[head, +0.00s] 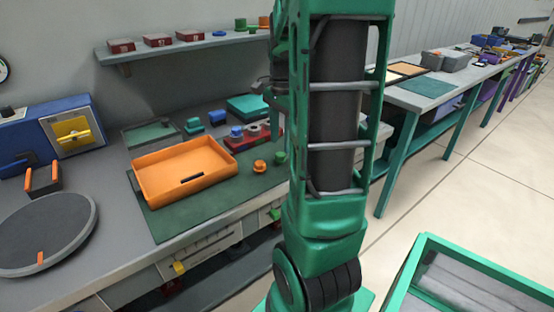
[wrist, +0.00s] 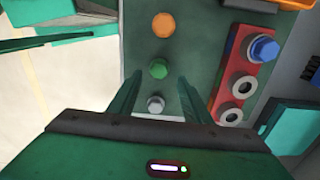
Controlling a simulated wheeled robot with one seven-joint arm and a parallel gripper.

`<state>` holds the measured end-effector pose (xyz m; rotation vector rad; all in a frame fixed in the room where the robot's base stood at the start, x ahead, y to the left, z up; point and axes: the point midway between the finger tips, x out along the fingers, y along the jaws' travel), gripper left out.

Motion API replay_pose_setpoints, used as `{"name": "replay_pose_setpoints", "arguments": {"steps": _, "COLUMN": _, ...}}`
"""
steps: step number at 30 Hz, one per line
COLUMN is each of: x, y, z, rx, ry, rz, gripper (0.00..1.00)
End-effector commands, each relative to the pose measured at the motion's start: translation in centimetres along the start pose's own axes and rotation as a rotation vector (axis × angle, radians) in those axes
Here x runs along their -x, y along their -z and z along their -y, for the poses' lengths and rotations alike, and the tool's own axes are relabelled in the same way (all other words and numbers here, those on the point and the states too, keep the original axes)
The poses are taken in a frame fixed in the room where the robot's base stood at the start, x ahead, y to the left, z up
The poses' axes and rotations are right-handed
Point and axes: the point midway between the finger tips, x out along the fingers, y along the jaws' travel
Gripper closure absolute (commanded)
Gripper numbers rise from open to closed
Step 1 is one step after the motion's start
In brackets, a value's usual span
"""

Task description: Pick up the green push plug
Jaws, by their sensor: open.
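The green push plug (wrist: 158,69) stands on the dark green mat in the wrist view, seen from above. It also shows in the head view (head: 279,157), just left of my arm. My gripper (wrist: 158,78) is open, its two fingers pointing toward the mat. In the wrist view the green plug appears between the fingertips, with gaps on both sides; I cannot tell the height left.
An orange plug (wrist: 162,25) stands beyond the green one, and a grey plug (wrist: 156,104) appears between the fingers. A red block (wrist: 225,78) with a blue plug (wrist: 263,48) and grey rings lies to the right. An orange tray (head: 184,172) is on the mat (head: 160,222).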

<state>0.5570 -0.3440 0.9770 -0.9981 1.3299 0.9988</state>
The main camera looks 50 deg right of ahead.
Motion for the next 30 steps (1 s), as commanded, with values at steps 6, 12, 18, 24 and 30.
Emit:
{"name": "replay_pose_setpoints", "arguments": {"steps": 6, "x": -3.1, "y": -0.3, "z": -0.1, "rx": -0.001, "ry": -0.003, "rz": 0.0, "gripper": 0.55}}
{"name": "replay_pose_setpoints", "arguments": {"steps": 12, "x": -4.1, "y": -0.3, "z": -0.1, "rx": 0.0, "ry": 0.0, "rz": 0.0, "gripper": 0.55}}
{"name": "replay_pose_setpoints", "arguments": {"steps": 18, "x": -4.1, "y": -0.3, "z": -0.1, "rx": 0.0, "ry": 0.0, "rz": 0.0, "gripper": 0.62}}
{"name": "replay_pose_setpoints", "arguments": {"steps": 24, "x": -4.0, "y": -0.3, "z": -0.1, "rx": 0.0, "ry": 0.0, "rz": 0.0, "gripper": 0.93}}
{"name": "replay_pose_setpoints", "arguments": {"steps": 30, "x": -4.0, "y": -0.3, "z": -0.1, "rx": 0.0, "ry": 0.0, "rz": 0.0, "gripper": 0.93}}
